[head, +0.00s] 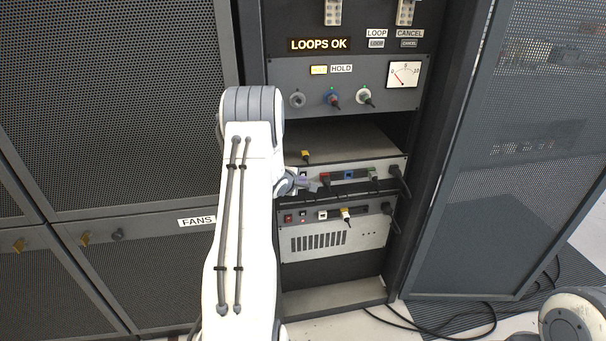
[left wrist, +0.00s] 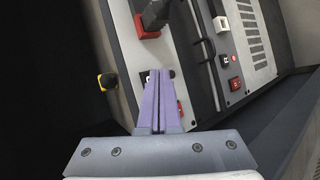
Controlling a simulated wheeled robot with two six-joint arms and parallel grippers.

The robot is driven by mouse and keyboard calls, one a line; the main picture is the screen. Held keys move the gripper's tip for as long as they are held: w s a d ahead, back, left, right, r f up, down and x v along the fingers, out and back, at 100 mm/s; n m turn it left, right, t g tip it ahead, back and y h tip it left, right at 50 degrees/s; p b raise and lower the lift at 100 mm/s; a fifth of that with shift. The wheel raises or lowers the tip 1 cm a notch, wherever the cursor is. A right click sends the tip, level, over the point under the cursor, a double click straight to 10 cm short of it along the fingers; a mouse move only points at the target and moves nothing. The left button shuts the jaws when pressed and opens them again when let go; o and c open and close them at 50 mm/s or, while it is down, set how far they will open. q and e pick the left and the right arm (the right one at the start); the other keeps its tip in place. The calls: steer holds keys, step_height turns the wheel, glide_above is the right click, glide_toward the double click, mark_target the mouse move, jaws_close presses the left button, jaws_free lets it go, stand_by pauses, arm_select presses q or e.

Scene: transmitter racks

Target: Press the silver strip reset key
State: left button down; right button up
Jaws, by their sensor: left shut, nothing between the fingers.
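A narrow silver strip unit (head: 352,174) sits in the open rack, with coloured plugs and small keys on its face. My left gripper (head: 312,185) is at the left end of this strip, partly hidden by my arm. In the left wrist view its purple fingers (left wrist: 160,75) are shut and empty, with the tips close over the silver face (left wrist: 122,42). A small black-and-white part (left wrist: 146,76) shows beside the tips; I cannot tell whether it is the reset key or whether the fingers touch it. My right gripper is out of view.
A second silver unit (head: 336,241) with a vent grille, a red switch (left wrist: 234,83) and plugs sits below. A handle bar (left wrist: 208,62) stands close to my fingers. The mesh door (head: 505,150) stands open on the right.

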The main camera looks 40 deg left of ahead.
arm_select(q)
steer(key=shift+w+a+p, duration=0.3)
steer(key=shift+a+p, duration=0.05)
steer(key=shift+p, duration=0.1)
stand_by(0.8)
stand_by(0.3)
steer(key=shift+s+d, duration=0.55)
steer(key=shift+d, duration=0.05)
steer(key=shift+d, duration=0.1)
steer(key=shift+s+d, duration=1.6)
steer(key=shift+d, duration=0.2)
